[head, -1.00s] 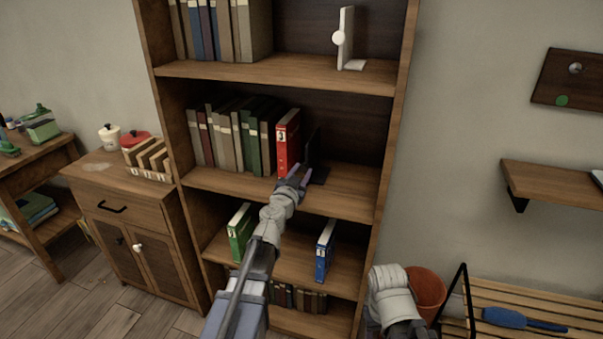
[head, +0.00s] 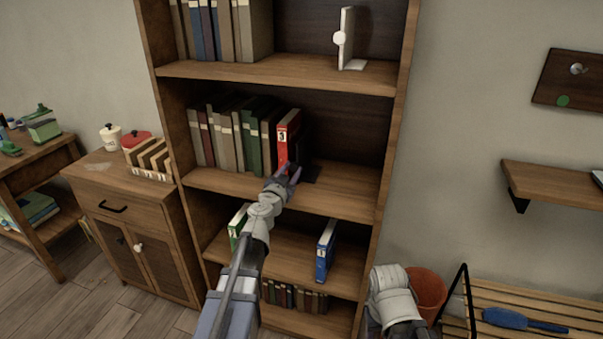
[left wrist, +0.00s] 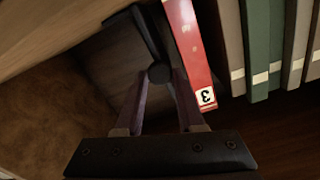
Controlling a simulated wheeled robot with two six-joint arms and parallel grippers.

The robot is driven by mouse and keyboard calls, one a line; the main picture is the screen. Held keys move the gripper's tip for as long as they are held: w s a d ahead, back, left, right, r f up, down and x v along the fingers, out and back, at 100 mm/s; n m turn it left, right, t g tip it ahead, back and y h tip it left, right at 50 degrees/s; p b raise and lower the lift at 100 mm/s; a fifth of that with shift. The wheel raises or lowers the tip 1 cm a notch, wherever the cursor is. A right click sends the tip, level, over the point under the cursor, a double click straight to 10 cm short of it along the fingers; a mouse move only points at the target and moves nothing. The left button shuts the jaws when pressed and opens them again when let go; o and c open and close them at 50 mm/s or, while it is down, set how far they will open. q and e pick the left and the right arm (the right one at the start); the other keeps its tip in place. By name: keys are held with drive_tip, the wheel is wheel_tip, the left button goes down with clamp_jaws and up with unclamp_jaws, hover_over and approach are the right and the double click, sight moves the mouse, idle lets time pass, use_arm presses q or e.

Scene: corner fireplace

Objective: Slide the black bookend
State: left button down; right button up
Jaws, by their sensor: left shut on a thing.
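The black bookend (head: 312,171) stands on the middle shelf (head: 345,190) of the bookcase, at the right end of the book row. It is right beside the red binder (head: 283,142) marked 3. My left gripper (head: 290,172) is at the bookend's front and shut on its round knob. In the left wrist view, the bookend (left wrist: 149,33) has its knob between the two fingers (left wrist: 160,82), and its upright plate lies along the red binder (left wrist: 188,45). My right arm shows low in the head view, but its fingers are not visible.
The shelf is bare to the right of the bookend. A white bookend (head: 344,40) stands on the shelf above. A green binder (head: 237,226) and a blue binder (head: 325,250) stand on the shelf below. An orange bucket (head: 428,290) is at lower right.

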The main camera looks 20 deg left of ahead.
use_arm(q)
drive_tip(key=a, duration=0.5)
drive_tip(key=shift+w, duration=0.1)
drive_tip(key=c, duration=0.5)
unclamp_jaws()
drive_tip(key=s, duration=0.7)
drive_tip(key=shift+s+a, duration=0.1)
drive_tip(key=shift+s, duration=0.3)
